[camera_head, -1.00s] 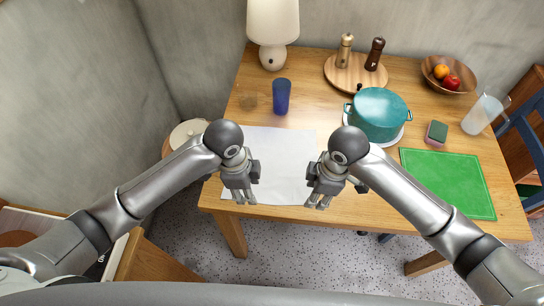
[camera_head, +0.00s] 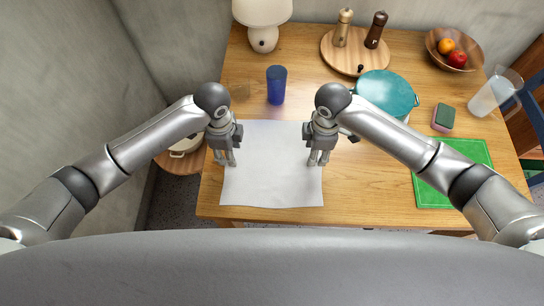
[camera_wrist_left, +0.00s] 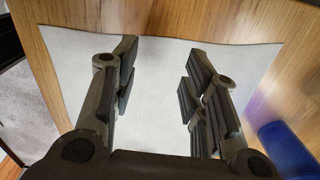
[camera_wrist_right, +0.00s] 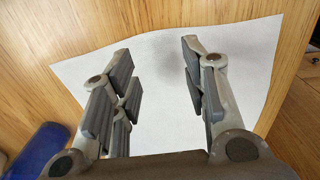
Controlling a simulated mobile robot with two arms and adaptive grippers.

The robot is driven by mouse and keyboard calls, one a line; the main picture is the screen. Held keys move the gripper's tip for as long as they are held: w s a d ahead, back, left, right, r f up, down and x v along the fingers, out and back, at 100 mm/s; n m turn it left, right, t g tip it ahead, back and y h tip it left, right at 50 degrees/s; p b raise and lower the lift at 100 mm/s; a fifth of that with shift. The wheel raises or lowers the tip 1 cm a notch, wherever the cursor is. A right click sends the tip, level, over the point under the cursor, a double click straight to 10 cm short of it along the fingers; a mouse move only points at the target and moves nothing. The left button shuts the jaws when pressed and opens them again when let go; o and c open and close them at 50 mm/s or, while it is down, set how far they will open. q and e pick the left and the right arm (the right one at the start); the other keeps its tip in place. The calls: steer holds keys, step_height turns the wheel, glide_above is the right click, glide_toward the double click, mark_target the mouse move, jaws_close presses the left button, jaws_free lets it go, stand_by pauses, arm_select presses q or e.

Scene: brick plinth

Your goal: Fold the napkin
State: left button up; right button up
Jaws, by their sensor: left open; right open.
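The white napkin (camera_head: 272,175) lies flat and unfolded on the wooden table, close to its front edge. My left gripper (camera_head: 226,163) is open and empty over the napkin's left side. My right gripper (camera_head: 318,163) is open and empty over its right side. The napkin also shows beneath the open fingers in the left wrist view (camera_wrist_left: 155,90) and in the right wrist view (camera_wrist_right: 155,80). In both wrist views the fingers are apart with nothing between them but the cloth below. I cannot tell whether the fingertips touch it.
A blue cup (camera_head: 277,85) stands behind the napkin, with a lamp (camera_head: 264,35) beyond. A teal pot (camera_head: 387,92) stands close to my right arm. A green mat (camera_head: 440,185), sponge (camera_head: 443,117), jug (camera_head: 492,95), fruit bowl (camera_head: 436,52) and round board (camera_head: 340,62) occupy the right and back.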

arm_select(q)
step_height(320, 180, down, 2)
steer(key=shift+w+f, duration=0.15)
steer(key=shift+f, duration=0.05)
arm_select(e)
step_height(320, 180, down, 2)
steer(key=shift+w+a+f, duration=0.1)
steer(key=shift+w+f, duration=0.05)
arm_select(q)
steer(key=shift+f, duration=0.35)
arm_select(e)
steer(key=shift+f, duration=0.4)
arm_select(q)
steer(key=shift+f, duration=0.1)
steer(key=shift+f, duration=0.1)
arm_select(e)
steer(key=shift+f, duration=0.2)
arm_select(q)
steer(key=c, duration=0.3)
arm_select(e)
steer(key=c, duration=0.3)
arm_select(q)
jaws_close()
arm_select(e)
jaws_close()
steer(key=shift+r, duration=0.1)
